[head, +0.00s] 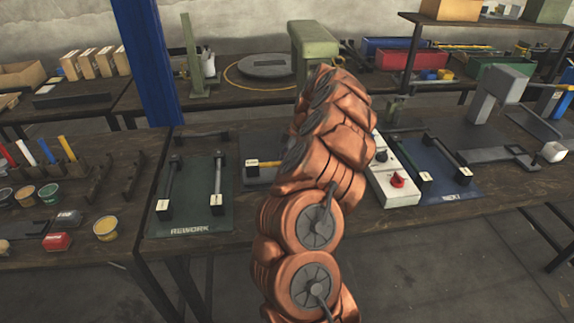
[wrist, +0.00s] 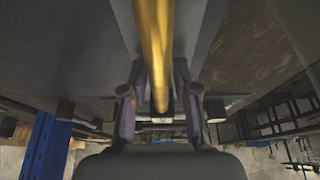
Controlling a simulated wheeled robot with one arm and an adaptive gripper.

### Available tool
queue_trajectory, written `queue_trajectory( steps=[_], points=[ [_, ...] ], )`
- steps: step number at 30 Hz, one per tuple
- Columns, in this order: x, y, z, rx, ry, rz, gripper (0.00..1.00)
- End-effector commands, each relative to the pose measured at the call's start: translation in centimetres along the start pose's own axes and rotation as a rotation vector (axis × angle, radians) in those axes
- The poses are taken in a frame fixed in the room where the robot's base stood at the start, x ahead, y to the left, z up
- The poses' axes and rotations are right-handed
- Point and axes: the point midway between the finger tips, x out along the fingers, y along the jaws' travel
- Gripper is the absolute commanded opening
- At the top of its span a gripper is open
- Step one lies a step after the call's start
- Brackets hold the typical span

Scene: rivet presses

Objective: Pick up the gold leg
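The gold leg (wrist: 155,45) runs down the middle of the wrist view, with its near end between my fingers. A short yellow-gold piece of it (head: 268,163) shows left of my arm in the head view, over a grey plate on the middle bench; my arm hides the rest. My gripper (wrist: 160,108) is open, with one finger on each side of the leg. Gaps show between the finger pads and the leg. In the head view my arm hides the gripper.
A dark green REWORK mat (head: 188,222) with tagged dark legs lies left of my arm. A white control box with a red knob (head: 397,181) and a blue mat (head: 440,185) with more legs lie right. A blue post (head: 152,60) stands at the bench's back left.

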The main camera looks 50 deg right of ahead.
Motion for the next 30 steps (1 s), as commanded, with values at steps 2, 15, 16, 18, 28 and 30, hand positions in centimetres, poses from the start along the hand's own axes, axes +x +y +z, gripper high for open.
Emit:
queue_trajectory(
  steps=[2,15,16,18,28,30],
  points=[
    [0.0,0.0,0.0,0.0,0.0,0.0,0.18],
    [0.0,0.0,0.0,0.0,0.0,-0.001,0.0],
    [0.0,0.0,0.0,0.0,0.0,-0.001,0.0],
    [0.0,0.0,0.0,0.0,0.0,-0.001,0.0],
    [-2.4,0.1,-1.0,-0.003,-0.002,0.003,0.0],
    [-3.7,0.1,-1.5,-0.002,-0.001,0.001,0.0]
  ],
)
